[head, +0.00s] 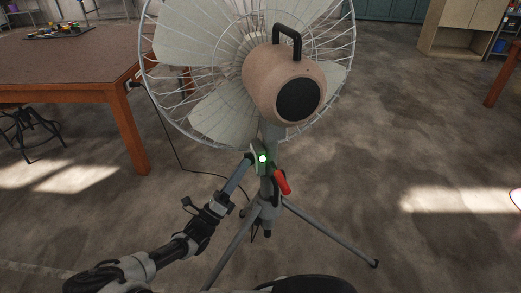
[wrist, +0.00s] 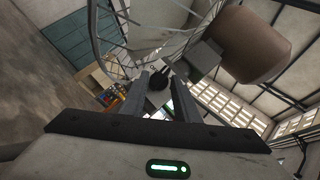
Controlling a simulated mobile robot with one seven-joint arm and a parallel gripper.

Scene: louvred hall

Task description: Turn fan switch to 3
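The fan stands on a grey tripod in the middle of the head view, with a tan motor housing (head: 262,83) and a wire cage. My gripper (head: 248,160) reaches to this box from the lower left. In the wrist view, my gripper's fingers (wrist: 160,88) stand apart, with a dark round part (wrist: 158,82), perhaps the switch knob, between their tips. I cannot tell whether they press on it. The switch's markings and setting are not readable.
A brown-topped table (head: 75,55) stands on the left, with a stool (head: 28,130) by it. A dark cable (head: 180,150) runs from the table down towards the fan. A tripod leg (head: 335,237) spreads to the right. The floor on the right is mostly clear.

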